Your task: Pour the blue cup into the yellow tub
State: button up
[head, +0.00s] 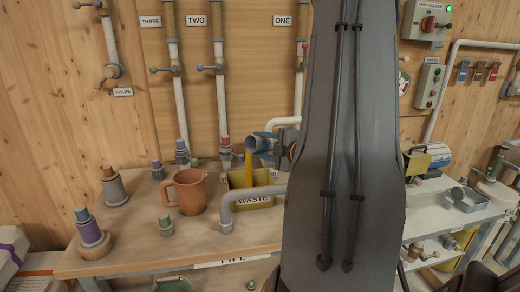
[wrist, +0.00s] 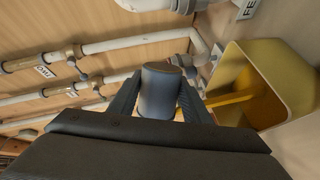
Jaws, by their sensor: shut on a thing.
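The blue cup (head: 259,143) is tilted on its side, with its mouth to the left, above the yellow tub (head: 262,202) marked WASTE. An orange-yellow stream runs from the cup down into the tub. My gripper (head: 288,140) is shut on the cup; my arm hides part of it in the head view. How full the cup is cannot be seen.
A brown jug (head: 188,192) stands on the bench left of the tub. A grey bent pipe (head: 240,198) stands in front of the tub. Several capped fittings stand on the bench. Pipes with valves (head: 218,70) run up the wall behind.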

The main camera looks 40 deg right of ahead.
jog(key=shift+a+f+n+h+b, duration=0.15)
jog(key=shift+n+b, duration=0.45)
jog(key=shift+b, duration=0.4)
jog(key=shift+a+f+n+h+b, duration=0.15)
jog(key=shift+n+b, duration=0.45)
jog(key=shift+b, duration=0.4)
jog(key=shift+f+b, duration=0.1)
jog(key=shift+b, duration=0.45)
jog(key=shift+n, duration=0.4)
jog(key=shift+a+r+n+h+b, duration=0.2)
jog(key=shift+n+h+b, duration=0.1)
jog(key=shift+b, duration=0.45)
jog(key=shift+d+r+m+p, duration=0.1)
jog(key=shift+r+m+p, duration=0.3)
jog(key=shift+p, duration=0.8)
jog(key=m+p, duration=0.1)
jog(key=p, duration=0.1)
jog(key=m+y+p, duration=0.1)
jog(key=p, duration=0.1)
jog(key=shift+s+d+r+m, duration=0.1)
jog(key=shift+d+r+m, duration=0.2)
jog(key=shift+r, duration=0.05)
jog(key=m+p, duration=0.1)
jog(key=p, duration=0.2)
jog(key=shift+d+r+m+y, duration=0.2)
jog(key=shift+r+m+y, duration=0.05)
jog(key=shift+m+y, duration=0.15)
jog(key=shift+f+m+p, duration=0.1)
jog(key=shift+m+p, duration=0.2)
